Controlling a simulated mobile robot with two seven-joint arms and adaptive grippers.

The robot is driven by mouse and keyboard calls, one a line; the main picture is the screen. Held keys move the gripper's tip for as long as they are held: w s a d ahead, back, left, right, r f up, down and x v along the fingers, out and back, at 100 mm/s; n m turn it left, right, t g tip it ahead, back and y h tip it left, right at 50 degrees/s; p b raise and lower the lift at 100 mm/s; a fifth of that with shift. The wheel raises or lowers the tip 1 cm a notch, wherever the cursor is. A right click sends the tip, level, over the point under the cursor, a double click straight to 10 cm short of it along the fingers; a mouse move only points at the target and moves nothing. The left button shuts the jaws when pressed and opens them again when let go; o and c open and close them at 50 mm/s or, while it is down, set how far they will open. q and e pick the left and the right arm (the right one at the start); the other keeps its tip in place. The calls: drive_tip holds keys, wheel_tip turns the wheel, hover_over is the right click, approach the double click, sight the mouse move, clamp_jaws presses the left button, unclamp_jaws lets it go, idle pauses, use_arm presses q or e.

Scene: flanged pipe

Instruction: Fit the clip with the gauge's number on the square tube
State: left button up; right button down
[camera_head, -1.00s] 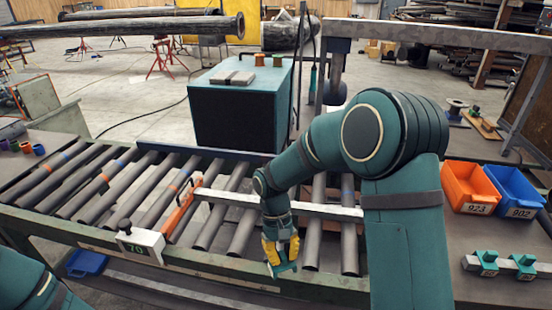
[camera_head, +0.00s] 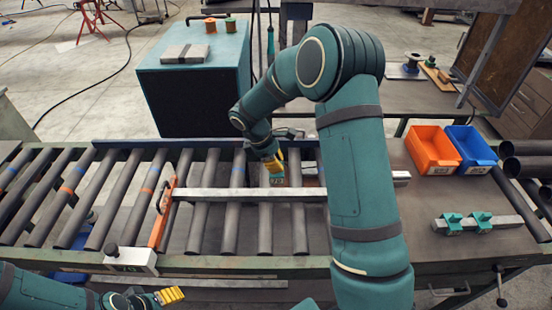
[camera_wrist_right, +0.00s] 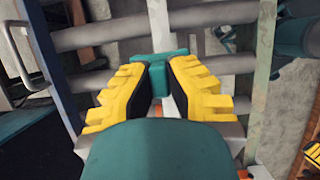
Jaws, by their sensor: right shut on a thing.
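The pale square tube (camera_head: 232,195) lies across the rollers, its left end near an orange upright piece (camera_head: 161,212). My right gripper (camera_head: 272,165) is shut on a teal clip (camera_wrist_right: 158,73), just above the tube. In the head view a small numbered face (camera_head: 277,182) shows below its fingertips; I cannot read it surely. Whether the clip touches the tube cannot be told. The white gauge (camera_head: 128,260) sits on the front rail, its number too small to read now. My left gripper (camera_head: 170,295) is at the lower left; its jaw state is unclear.
Two teal clips (camera_head: 453,223) (camera_head: 481,220) sit on a bar (camera_head: 510,222) on the right table. An orange bin (camera_head: 432,148) and a blue bin (camera_head: 470,150) stand behind. A teal box (camera_head: 215,65) stands behind the roller conveyor.

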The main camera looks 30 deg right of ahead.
sight(280, 192)
drive_tip(key=shift+f+b, duration=0.6)
drive_tip(key=shift+f, duration=0.55)
drive_tip(key=shift+w+f+b, duration=0.1)
drive_tip(key=shift+f+b, duration=2.4)
drive_tip(key=shift+f, duration=1.2)
drive_tip(key=shift+f+b, duration=0.35)
drive_tip(key=shift+f, duration=0.2)
drive_tip(key=c, duration=1.4)
unclamp_jaws()
drive_tip(key=o, duration=0.3)
drive_tip(key=shift+o, duration=0.2)
drive_tip(key=shift+a+r, duration=0.1)
drive_tip(key=v, duration=1.1)
drive_tip(key=shift+r, duration=0.4)
